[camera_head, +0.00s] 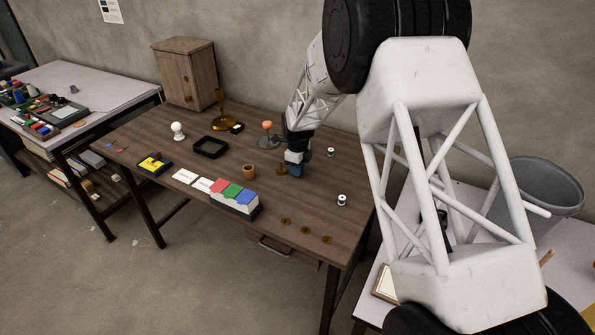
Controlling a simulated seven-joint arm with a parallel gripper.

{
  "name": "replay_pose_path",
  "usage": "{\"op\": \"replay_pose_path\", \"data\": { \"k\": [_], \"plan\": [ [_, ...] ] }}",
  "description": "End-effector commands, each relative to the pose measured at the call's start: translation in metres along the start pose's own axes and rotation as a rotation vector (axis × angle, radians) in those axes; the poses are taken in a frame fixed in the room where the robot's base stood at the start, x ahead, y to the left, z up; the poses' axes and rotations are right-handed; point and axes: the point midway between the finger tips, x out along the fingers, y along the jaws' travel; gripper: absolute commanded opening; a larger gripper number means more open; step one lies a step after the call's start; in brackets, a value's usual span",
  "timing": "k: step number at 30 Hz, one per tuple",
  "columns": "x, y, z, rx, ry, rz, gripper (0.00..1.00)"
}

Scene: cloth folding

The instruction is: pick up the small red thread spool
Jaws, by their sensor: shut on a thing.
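My gripper (293,169) is low over the right half of the brown wooden table (160,125), pointing down. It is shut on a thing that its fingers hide. I cannot make out the small red thread spool anywhere in this view. A spool with green thread (331,152) stands to the right of my gripper. A spool with blue thread (342,199) stands nearer the front right. A small brass disc (281,170) lies on the table just left of my gripper.
A small brown pot (249,171) and a block of red, green and blue-topped pieces (234,195) stand left of my gripper. An orange-topped pincushion-like thing (267,131) stands behind it. Several brass discs (305,230) lie near the front edge. A black tray (210,147) lies farther left.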

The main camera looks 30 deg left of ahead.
Motion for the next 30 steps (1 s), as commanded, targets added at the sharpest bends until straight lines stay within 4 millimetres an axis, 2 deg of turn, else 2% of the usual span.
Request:
{"op": "replay_pose_path", "data": {
  "k": [10, 18, 30],
  "plan": [
    [-0.007, 0.0, 0.0, 0.0, 0.0, -0.001, 0.02],
    [-0.037, 0.0, 0.0, 0.0, -0.001, -0.001, 0.02],
    [-0.041, 0.044, -0.034, 0.0, 0.0, 0.0, 0.02]
  ]
}}
